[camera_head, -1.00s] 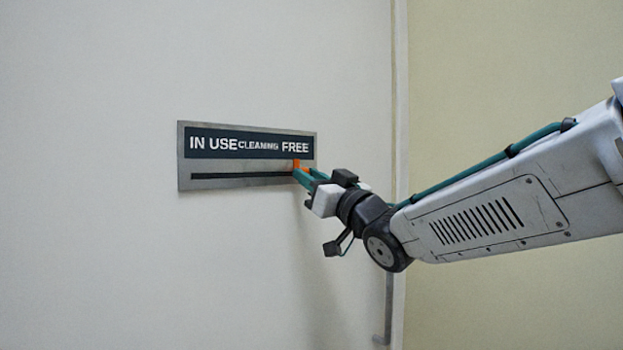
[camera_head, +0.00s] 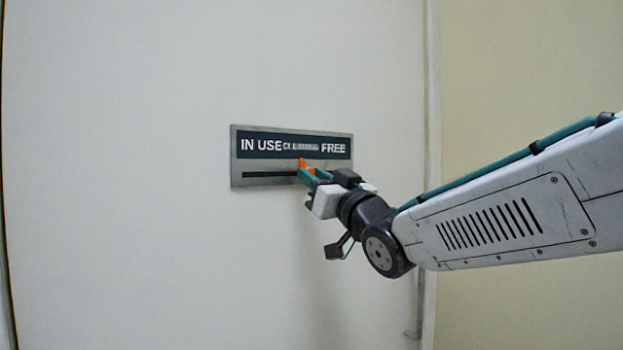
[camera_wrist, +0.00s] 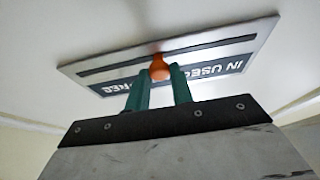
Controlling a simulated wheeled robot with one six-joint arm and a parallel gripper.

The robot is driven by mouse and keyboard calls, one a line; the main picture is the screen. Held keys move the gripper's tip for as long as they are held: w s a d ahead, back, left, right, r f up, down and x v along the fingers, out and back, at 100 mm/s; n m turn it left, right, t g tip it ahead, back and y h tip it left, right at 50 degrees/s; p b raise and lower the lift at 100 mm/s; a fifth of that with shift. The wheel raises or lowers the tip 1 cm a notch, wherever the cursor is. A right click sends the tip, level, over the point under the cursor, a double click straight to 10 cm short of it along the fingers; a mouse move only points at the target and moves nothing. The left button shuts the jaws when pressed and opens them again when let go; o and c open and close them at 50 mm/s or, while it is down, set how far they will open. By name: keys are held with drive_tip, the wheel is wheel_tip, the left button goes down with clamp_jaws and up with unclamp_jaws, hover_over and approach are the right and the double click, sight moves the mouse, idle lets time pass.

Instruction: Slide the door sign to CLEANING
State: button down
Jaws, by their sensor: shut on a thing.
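The door sign (camera_head: 240,181) is a grey metal plate on a pale door, lettered IN USE, CLEANING and FREE on a dark strip, with a dark slot below. The orange slider knob (camera_head: 302,162) stands in the slot below CLEANING, with its tip pointing up. My gripper (camera_head: 309,175) has its green fingers shut on the knob. In the wrist view the orange knob (camera_wrist: 159,68) sits between the two fingers of my gripper (camera_wrist: 160,80). The sign (camera_wrist: 262,29) appears upside down there, and the fingers hide its middle lettering.
The door (camera_head: 120,220) is flat and clear around the sign. A door handle (camera_head: 416,325) hangs low at the right edge of the door, below my arm. A yellowish wall (camera_head: 530,60) lies to the right of the frame.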

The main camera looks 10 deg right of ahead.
drive_tip(key=c, duration=1.2)
unclamp_jaws()
drive_tip(key=shift+c, duration=0.2)
drive_tip(key=v, duration=0.7)
drive_tip(key=shift+s+f, duration=0.15)
drive_tip(key=shift+s, duration=0.2)
drive_tip(key=shift+d, duration=0.15)
